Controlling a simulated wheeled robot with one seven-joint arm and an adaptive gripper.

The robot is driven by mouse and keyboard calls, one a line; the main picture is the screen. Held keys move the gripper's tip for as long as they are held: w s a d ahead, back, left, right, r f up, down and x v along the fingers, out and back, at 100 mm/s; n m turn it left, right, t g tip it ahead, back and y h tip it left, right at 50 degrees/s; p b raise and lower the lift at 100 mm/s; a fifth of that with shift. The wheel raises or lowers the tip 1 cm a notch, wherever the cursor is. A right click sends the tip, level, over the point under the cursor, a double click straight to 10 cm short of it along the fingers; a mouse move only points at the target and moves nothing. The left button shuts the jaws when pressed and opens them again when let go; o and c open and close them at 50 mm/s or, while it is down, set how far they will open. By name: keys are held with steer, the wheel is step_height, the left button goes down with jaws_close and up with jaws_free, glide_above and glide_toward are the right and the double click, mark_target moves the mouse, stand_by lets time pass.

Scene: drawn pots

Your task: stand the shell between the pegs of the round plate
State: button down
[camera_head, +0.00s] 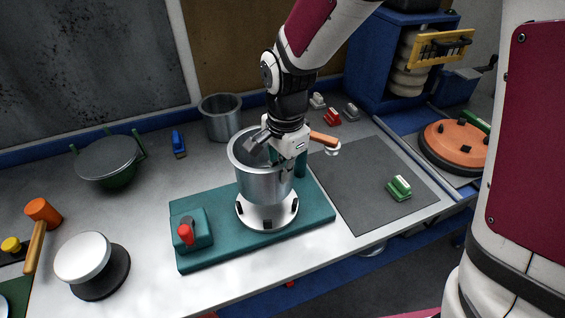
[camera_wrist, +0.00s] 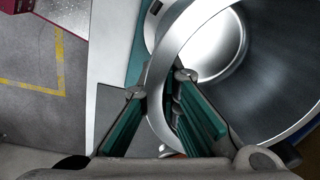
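The shell (camera_head: 262,182) is a grey metal cylinder, open at the top. It is over the round plate (camera_head: 267,217), a white disc with black pegs around its edge, on a teal base. The shell's lower edge looks a little above the plate; the far side of the plate is hidden. My gripper (camera_head: 284,160) is at the shell's right rim with the wall between its fingers. In the wrist view the rim (camera_wrist: 158,85) passes between the green-padded fingers (camera_wrist: 160,84), one inside and one outside. A strip of plate with a peg (camera_wrist: 154,9) shows beside the shell.
The teal base (camera_head: 215,258) carries a block with a red knob (camera_head: 186,233) at left. Another metal pot (camera_head: 221,120) stands behind. A dark mat (camera_head: 365,185) with a green-white piece (camera_head: 399,188) lies right. A white-topped round item (camera_head: 83,258) is at front left.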

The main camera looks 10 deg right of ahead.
mark_target(283, 191)
steer(key=shift+f+b, duration=0.6)
steer(key=shift+f, duration=3.3)
steer(key=c, duration=1.7)
jaws_free()
steer(key=r, duration=1.1)
steer(key=shift+s+d+r, duration=0.1)
steer(key=shift+s+d, duration=0.05)
steer(key=shift+s, duration=0.05)
steer(key=shift+r, duration=0.4)
